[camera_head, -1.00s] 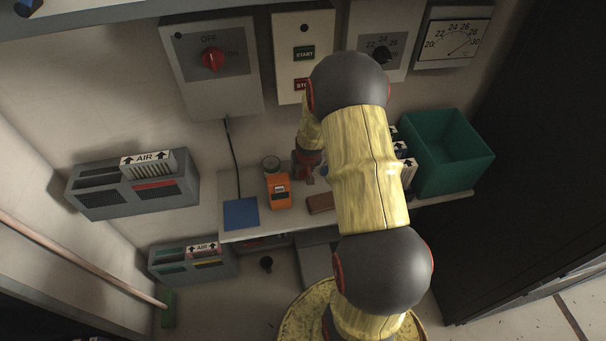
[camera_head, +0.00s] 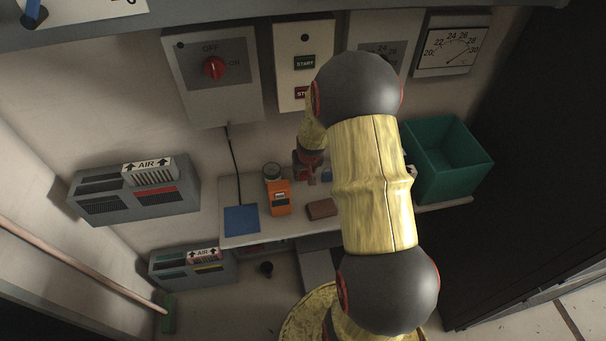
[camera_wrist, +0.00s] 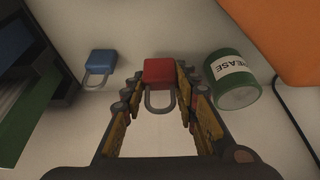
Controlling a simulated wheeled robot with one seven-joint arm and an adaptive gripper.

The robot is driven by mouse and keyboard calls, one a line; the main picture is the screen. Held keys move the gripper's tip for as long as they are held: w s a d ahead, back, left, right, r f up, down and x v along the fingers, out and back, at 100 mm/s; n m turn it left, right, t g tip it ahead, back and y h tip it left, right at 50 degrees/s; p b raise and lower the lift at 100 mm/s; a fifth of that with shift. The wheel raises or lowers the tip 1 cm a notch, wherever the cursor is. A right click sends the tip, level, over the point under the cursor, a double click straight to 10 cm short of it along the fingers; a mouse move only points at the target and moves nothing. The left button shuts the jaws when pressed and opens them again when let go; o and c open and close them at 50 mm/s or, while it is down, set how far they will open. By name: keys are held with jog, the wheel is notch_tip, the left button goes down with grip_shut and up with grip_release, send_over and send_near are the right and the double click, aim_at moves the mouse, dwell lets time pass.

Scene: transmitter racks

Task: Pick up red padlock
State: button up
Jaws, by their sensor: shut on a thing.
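The red padlock (camera_wrist: 158,73) is between the fingertips of my gripper (camera_wrist: 160,85) in the wrist view, its grey shackle pointing back toward the palm. My gripper is shut on its red body, with a finger on each side. In the head view my gripper (camera_head: 306,172) is small, over the back of the shelf, and the padlock cannot be made out clearly there. A blue padlock (camera_wrist: 101,63) lies to the left of the red one in the wrist view, apart from it.
The shelf (camera_head: 240,186) also carries an orange device (camera_head: 279,198), a blue mat (camera_head: 241,219) and a brown block (camera_head: 321,209). A green bin (camera_head: 447,160) is at the right end.

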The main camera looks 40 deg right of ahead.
aim_at(305, 175)
jog(key=s+r, duration=0.1)
jog(key=s+a+r, duration=0.1)
jog(key=r, duration=0.1)
jog(key=s+r+p, duration=0.1)
jog(key=shift+s+a+r, duration=0.1)
jog(key=shift+a+r, duration=0.2)
jog(key=shift+r, duration=0.1)
jog(key=s+a+r+p, duration=0.1)
jog(key=s+a+r, duration=0.2)
jog(key=s, duration=0.5)
jog(key=shift+a+r, duration=0.4)
jog(key=shift+a, duration=0.35)
